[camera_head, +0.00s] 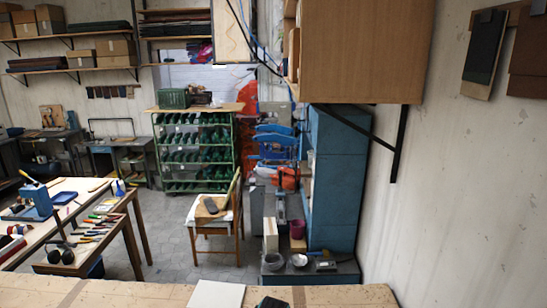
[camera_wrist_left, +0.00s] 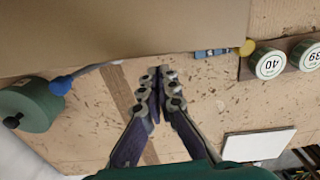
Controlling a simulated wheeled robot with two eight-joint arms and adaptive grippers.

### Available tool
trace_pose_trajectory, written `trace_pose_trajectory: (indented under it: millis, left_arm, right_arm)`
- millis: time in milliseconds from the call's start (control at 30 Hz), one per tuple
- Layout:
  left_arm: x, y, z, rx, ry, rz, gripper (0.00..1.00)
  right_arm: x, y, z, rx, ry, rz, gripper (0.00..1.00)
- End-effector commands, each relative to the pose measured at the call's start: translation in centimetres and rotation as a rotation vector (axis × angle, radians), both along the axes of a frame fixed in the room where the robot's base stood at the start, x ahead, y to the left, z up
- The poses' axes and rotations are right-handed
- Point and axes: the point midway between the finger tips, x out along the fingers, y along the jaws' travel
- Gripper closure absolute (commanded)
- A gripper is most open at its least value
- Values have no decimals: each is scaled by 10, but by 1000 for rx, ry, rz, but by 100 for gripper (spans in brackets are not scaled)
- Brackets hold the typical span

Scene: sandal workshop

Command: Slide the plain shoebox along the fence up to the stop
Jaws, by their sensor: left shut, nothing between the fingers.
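In the left wrist view a large plain brown cardboard face (camera_wrist_left: 120,28) fills the top left; it looks like the side of the plain shoebox, but most of it is cut off. My left gripper (camera_wrist_left: 160,78) is shut and empty, pointing at the lower edge of that face. I cannot tell whether its tips touch it. I cannot make out the fence or the stop for certain. My right gripper is not in view.
In the head view the worktop's far edge (camera_head: 100,292) shows.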

Motion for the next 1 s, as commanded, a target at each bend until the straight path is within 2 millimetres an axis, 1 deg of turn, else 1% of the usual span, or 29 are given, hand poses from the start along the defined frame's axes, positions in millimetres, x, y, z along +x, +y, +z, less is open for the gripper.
trace_pose_trajectory:
  millis: [367,1000]
  left_arm:
    - [-1,0,0,0,0,0,100]
    - [-13,0,0,0,0,0,100]
  right_arm:
    - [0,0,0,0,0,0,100]
    - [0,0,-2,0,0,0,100]
